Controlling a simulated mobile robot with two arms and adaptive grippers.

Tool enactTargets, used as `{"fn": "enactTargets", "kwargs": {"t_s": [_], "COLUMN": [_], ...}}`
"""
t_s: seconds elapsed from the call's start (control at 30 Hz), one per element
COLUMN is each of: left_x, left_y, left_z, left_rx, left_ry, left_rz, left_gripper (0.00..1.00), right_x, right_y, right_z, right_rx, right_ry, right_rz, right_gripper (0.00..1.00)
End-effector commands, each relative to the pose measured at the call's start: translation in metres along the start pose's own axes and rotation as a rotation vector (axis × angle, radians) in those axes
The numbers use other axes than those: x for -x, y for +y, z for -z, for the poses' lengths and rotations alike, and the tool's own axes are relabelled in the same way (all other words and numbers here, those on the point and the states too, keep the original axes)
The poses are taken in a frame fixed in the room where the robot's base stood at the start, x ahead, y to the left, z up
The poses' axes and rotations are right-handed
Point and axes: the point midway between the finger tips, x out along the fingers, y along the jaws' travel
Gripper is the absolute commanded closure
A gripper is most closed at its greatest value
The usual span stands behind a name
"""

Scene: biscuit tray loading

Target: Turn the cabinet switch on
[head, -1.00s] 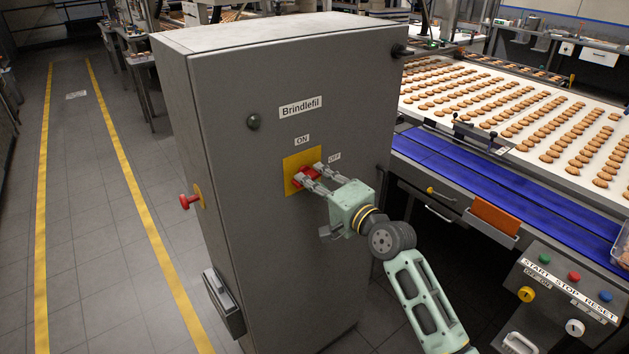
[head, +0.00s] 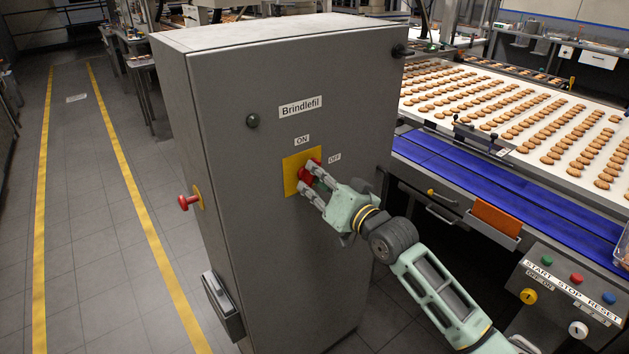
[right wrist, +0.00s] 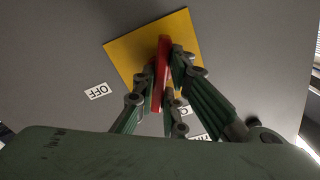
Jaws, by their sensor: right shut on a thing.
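The tall grey cabinet (head: 270,240) stands in the middle of the head view. On its front is a yellow plate (head: 290,178) with a red switch handle (head: 304,173). The ON label (head: 302,140) is above the plate and the OFF label (head: 335,159) is to its right. My right gripper (head: 309,176) is shut on the handle, with a finger on each side. In the right wrist view the red handle (right wrist: 162,58) stands nearly upright between the fingers, over the yellow plate (right wrist: 130,50). The handle is partly hidden by the fingers. My left gripper is not in view.
A red knob (head: 188,202) sticks out of the cabinet's left side. A conveyor with biscuits (head: 520,120) and a blue belt (head: 480,185) runs to the right. A button panel (head: 570,290) is at the lower right. The floor to the left is clear.

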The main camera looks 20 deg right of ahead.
Motion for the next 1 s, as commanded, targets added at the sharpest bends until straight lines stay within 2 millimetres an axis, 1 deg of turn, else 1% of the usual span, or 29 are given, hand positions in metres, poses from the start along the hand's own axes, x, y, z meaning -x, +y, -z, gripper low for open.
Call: {"fn": "enactTargets", "kwargs": {"t_s": [0.2, 0.5, 0.7, 1.0], "left_x": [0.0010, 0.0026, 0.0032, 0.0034], "left_y": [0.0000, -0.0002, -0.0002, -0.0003], "left_z": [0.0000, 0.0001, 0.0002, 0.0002], "left_rx": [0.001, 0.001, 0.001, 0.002], "left_ry": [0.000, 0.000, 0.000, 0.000], "left_rz": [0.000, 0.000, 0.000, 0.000], "left_gripper": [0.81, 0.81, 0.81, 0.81], "right_x": [0.0000, 0.0000, 0.0000, -0.0001], "right_y": [0.0004, 0.0000, 0.0001, 0.0001], "right_z": [0.0006, 0.0001, 0.0002, 0.0002], "right_rx": [0.200, 0.405, 0.483, 0.527], "right_ry": [-0.001, -0.001, 0.000, 0.000], "right_rz": [-0.001, -0.001, -0.001, -0.001], "right_gripper": [1.00, 1.00, 1.00, 1.00]}}
